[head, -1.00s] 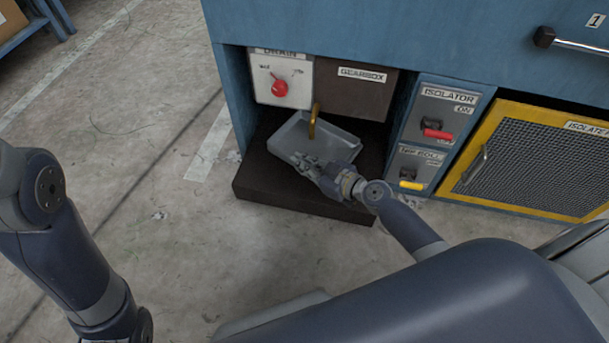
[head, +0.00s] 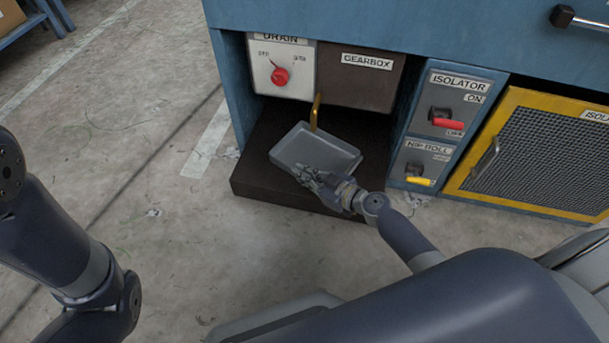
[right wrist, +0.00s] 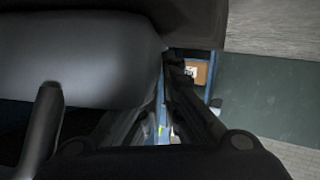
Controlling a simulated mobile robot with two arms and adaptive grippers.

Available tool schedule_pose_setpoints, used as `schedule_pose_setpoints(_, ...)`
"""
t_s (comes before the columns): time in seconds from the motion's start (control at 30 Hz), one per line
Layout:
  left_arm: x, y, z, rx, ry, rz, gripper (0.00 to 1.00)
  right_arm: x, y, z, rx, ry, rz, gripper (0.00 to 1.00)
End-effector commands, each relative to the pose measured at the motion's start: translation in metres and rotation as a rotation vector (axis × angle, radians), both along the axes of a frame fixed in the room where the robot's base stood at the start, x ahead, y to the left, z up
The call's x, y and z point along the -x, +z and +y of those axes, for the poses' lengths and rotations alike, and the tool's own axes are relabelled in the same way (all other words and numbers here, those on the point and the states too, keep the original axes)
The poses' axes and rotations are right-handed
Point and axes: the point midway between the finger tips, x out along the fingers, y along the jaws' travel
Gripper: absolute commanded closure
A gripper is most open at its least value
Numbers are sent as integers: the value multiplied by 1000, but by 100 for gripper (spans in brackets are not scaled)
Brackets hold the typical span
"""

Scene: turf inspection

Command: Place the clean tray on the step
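The grey tray (head: 312,146) is shallow and looks empty. In the head view it is over the dark step (head: 262,187), tilted little if at all; I cannot tell whether its underside touches the step. My right gripper (head: 312,176) is at the tray's near rim, with its fingers closed on it as far as I can see. In the right wrist view the grey tray (right wrist: 75,55) fills the upper left beside the dark fingers (right wrist: 170,80). My left arm shows at the left of the head view, but its gripper is out of the picture.
A brass spout (head: 316,112) hangs at the tray's far edge, below the gearbox (head: 360,82). The drain panel (head: 281,68) with a red knob is left of it. The isolator panel (head: 450,105) and a yellow-framed mesh guard (head: 545,150) stand to the right. Floor at left is clear.

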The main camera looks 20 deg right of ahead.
Motion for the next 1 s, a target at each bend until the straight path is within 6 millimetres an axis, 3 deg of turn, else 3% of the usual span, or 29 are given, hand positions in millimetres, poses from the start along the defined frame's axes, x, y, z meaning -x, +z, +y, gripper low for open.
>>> schedule_pose_setpoints(0.1, 0, -4, 0, 0, 0, -1, 5, -1, -2, 0, 1, 0, -3, 100)
schedule_pose_setpoints(0.2, 0, -2, 0, -1, 0, -1, 5, 0, -2, 0, 1, 0, 0, 77)
schedule_pose_setpoints(0.23, 0, -2, 0, -1, 0, -1, 5, 0, -2, 0, 1, 0, 0, 74)
schedule_pose_setpoints(0.67, 0, 2, 0, -1, 0, -1, 5, 2, 2, -1, 1, 0, 1, 74)
schedule_pose_setpoints(1.0, 0, 11, 0, -1, 0, 0, 5, 54, 20, -29, 1, 1, 3, 74)
